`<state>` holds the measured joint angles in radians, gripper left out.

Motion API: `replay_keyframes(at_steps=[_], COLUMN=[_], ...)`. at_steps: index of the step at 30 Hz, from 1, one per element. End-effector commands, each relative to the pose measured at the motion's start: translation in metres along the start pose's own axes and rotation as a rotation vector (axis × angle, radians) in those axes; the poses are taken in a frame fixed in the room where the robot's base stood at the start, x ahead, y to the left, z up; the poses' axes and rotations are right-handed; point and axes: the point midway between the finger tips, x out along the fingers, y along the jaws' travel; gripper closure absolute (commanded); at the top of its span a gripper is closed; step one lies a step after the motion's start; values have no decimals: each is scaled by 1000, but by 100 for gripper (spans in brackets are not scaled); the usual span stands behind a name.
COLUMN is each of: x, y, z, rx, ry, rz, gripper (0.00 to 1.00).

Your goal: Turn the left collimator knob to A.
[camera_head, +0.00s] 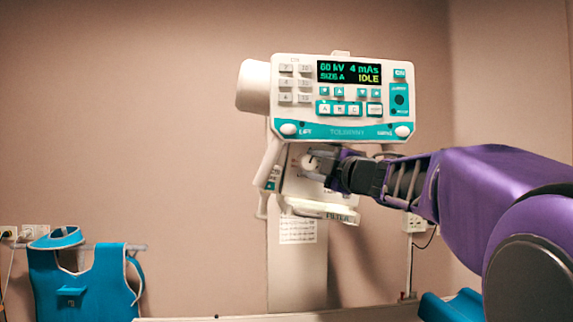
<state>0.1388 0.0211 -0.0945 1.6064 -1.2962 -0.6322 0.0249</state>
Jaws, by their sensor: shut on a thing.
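The white X-ray head has a control panel (341,97) whose screen (348,73) reads 60 kV, 4 mAs, SIZE A and IDLE. Below it is the white collimator box (293,187). A pale round knob (309,161) sits on the left part of its face, with small lettering around it that I cannot read. My gripper (319,160) reaches in from the right, shut on this left collimator knob. The fingers cover part of the knob, so its pointer setting cannot be told. My gripper and wrist hide the right part of the box face.
A tray marked FILTER (322,209) juts out just below my gripper. Handle bars (268,163) stand at the head's left, and a paper sheet (297,230) is on the column. The wall area left of the head is clear.

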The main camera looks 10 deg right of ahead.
Motion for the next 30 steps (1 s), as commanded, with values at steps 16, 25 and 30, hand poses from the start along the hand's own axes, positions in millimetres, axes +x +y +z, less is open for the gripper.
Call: replay_keyframes(at_steps=[16,25,30], x=[0,0,0], y=[3,3,2], z=[-2,-2,-1], rx=[-134,-134,-134], ry=[2,2,2], rz=[-53,-53,-54], gripper=[100,100,28])
